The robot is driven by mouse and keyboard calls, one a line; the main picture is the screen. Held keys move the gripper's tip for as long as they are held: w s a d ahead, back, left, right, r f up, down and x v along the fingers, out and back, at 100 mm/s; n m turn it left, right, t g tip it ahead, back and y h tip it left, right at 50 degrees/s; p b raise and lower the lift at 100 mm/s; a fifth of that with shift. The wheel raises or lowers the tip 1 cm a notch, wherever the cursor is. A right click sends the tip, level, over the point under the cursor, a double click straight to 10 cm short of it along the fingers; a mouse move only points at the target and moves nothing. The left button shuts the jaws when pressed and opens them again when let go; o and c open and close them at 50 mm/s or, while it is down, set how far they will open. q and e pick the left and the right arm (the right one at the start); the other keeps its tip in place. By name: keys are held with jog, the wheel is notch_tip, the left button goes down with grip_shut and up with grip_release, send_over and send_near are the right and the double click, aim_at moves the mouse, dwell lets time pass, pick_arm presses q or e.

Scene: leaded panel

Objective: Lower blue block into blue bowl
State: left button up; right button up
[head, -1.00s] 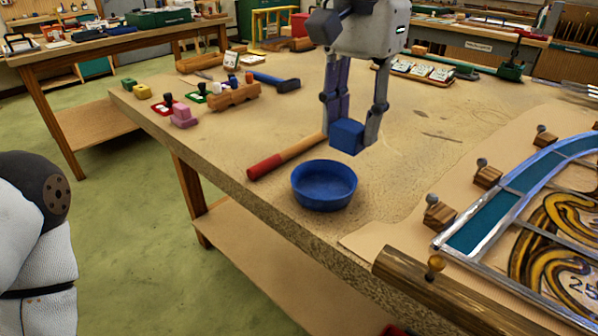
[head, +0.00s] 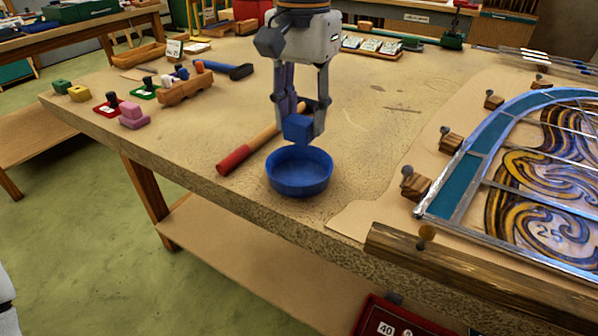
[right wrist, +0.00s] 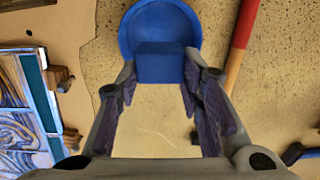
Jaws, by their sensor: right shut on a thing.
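The blue block (head: 298,128) is held between the fingertips of my right gripper (head: 302,130), which points down and is shut on it. The blue bowl (head: 299,183) stands on the workbench near its front edge. In the head view the block is just above the bowl's far rim. In the right wrist view the block (right wrist: 160,63) overlaps the near part of the bowl (right wrist: 158,20), whose inside looks empty where it shows. My left gripper is out of view.
A hammer with a red-ended handle (head: 234,159) lies close to the bowl's left. The leaded panel (head: 540,170) with wooden blocks and a wooden batten (head: 450,265) is on the right. Small coloured blocks and stamps (head: 132,116) stand at the left. A patch of bare bench (head: 370,110) lies right of the gripper.

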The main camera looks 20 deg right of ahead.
jog(key=shift+f, duration=0.1)
jog(key=shift+f, duration=1.3)
jog(key=o, duration=1)
jog(key=shift+o, duration=0.2)
notch_tip(320, 180, up, 12)
jog(key=shift+f, duration=0.1)
